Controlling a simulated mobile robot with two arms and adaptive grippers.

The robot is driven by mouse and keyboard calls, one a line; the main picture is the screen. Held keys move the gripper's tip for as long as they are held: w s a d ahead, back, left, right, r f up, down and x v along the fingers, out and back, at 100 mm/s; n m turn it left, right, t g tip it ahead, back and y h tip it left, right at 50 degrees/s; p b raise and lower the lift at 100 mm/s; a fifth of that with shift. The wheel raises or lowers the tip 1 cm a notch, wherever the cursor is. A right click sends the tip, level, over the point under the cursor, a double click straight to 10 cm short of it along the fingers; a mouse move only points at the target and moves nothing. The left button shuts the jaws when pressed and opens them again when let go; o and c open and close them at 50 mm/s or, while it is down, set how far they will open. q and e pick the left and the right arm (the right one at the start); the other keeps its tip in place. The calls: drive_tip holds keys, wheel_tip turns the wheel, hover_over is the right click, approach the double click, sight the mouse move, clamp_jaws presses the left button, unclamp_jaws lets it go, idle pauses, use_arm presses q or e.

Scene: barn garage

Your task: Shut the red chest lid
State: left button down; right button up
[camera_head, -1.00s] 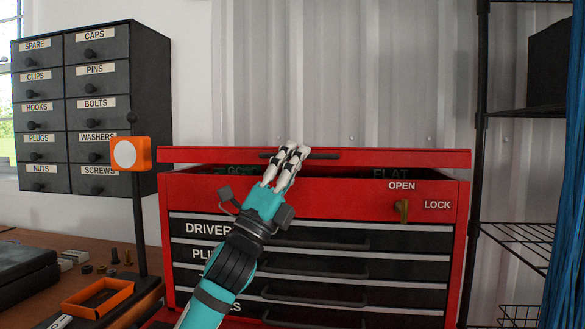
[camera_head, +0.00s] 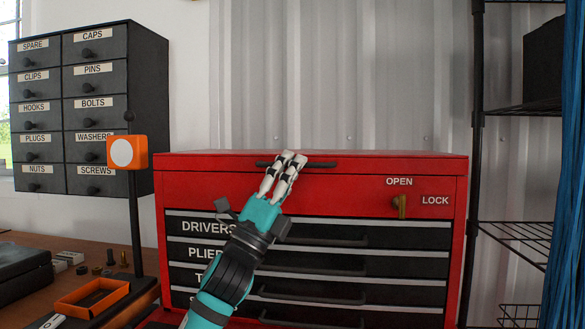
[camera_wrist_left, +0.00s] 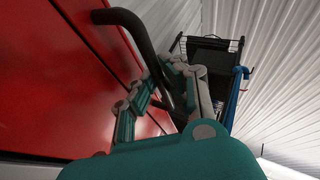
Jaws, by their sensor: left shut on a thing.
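The red chest (camera_head: 340,200) stands in the middle of the head view, with several labelled dark drawers below its red top panel. Its red lid (camera_head: 400,160) lies flat on the chest, and no gap shows under its front edge. A dark bar handle (camera_head: 325,164) runs along the lid's front. My left gripper (camera_head: 285,165) is shut on the lid handle; its fingers also show around the dark handle (camera_wrist_left: 132,28) in the left wrist view. The brass latch (camera_head: 402,206) sits by the OPEN and LOCK labels. My right gripper is not in view.
A dark drawer cabinet (camera_head: 90,110) hangs at left. An orange box on a post (camera_head: 127,152) stands just left of the chest. An open orange tray (camera_head: 92,298) lies on the bench. A wire shelf (camera_head: 520,235) and blue strands (camera_head: 565,180) are at right.

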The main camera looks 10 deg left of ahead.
use_arm(q)
drive_tip(key=c, duration=1.7)
unclamp_jaws()
drive_tip(key=shift+w+d+f, duration=0.15)
drive_tip(key=shift+f, duration=0.6)
drive_tip(key=shift+c, duration=0.2)
drive_tip(key=shift+o, duration=0.4)
drive_tip(key=shift+y, duration=0.3)
drive_tip(key=shift+r, duration=0.15)
drive_tip(key=v, duration=1.2)
